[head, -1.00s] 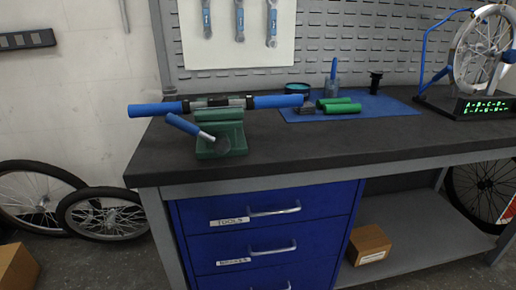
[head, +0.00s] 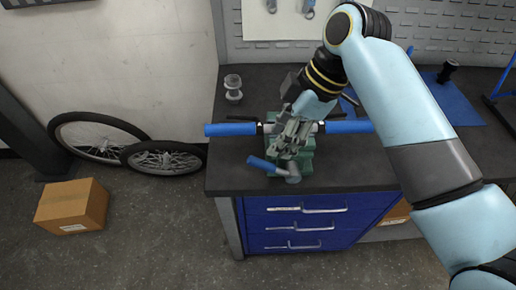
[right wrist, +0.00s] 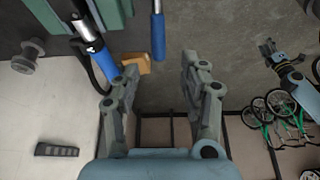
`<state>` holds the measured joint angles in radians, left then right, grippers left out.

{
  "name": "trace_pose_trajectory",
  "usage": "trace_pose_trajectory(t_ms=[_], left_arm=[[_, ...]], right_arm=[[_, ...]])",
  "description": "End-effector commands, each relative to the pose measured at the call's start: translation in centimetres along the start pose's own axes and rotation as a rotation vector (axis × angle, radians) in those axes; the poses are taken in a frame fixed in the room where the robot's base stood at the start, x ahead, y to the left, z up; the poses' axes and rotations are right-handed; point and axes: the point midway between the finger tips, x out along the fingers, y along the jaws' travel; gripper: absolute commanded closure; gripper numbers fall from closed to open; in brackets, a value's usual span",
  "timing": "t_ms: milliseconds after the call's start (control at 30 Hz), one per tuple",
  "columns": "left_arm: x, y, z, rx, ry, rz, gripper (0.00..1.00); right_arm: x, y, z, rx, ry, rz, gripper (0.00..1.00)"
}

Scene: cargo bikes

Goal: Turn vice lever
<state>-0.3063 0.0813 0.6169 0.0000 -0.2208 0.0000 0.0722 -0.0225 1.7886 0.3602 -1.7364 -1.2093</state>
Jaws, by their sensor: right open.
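The green bench vice (head: 306,164) sits at the bench's front left corner and clamps a bar with blue grips (head: 230,129). Its lever has a blue handle (head: 262,163) pointing left and a grey joint at the vice front. My right gripper (head: 288,148) is over the vice, partly hiding it. In the right wrist view, its fingers (right wrist: 150,78) are apart with nothing between them. The blue lever handle (right wrist: 158,36) shows beyond the fingertips there, apart from them. What looks like my left gripper (right wrist: 270,52) shows small at the right.
The bench top (head: 225,178) is dark, with blue drawers (head: 300,222) below. A small clear jar (head: 233,90) stands behind the bar. A blue mat (head: 455,98) lies to the right. Wheels (head: 165,157) and a cardboard box (head: 72,206) are on the floor at left.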

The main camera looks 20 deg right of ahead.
Motion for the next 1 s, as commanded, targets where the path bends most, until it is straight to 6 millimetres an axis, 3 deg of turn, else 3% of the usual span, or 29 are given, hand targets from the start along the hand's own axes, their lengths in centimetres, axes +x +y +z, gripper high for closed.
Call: trace_pose_trajectory(t_ms=[167,500,700,933,1000], left_arm=[[-0.2,0.0,0.7,0.000,-0.012,0.001,0.60],[-0.6,0.0,-1.5,-0.001,0.022,0.001,0.60],[-0.6,0.1,-1.4,-0.002,0.019,0.001,0.60],[-0.6,0.1,-0.9,-0.001,0.011,0.002,0.60],[-0.6,0.1,-0.7,-0.001,0.009,0.002,0.60]], right_arm=[[2.9,-0.1,0.0,0.002,0.001,-0.005,0.56],[9.1,-0.1,0.1,0.002,-0.001,-0.002,0.56],[10.4,0.0,0.1,0.002,-0.001,0.000,0.56],[10.5,0.0,0.1,0.001,-0.001,0.001,0.56],[10.5,0.0,0.1,0.002,-0.001,0.001,0.63]])
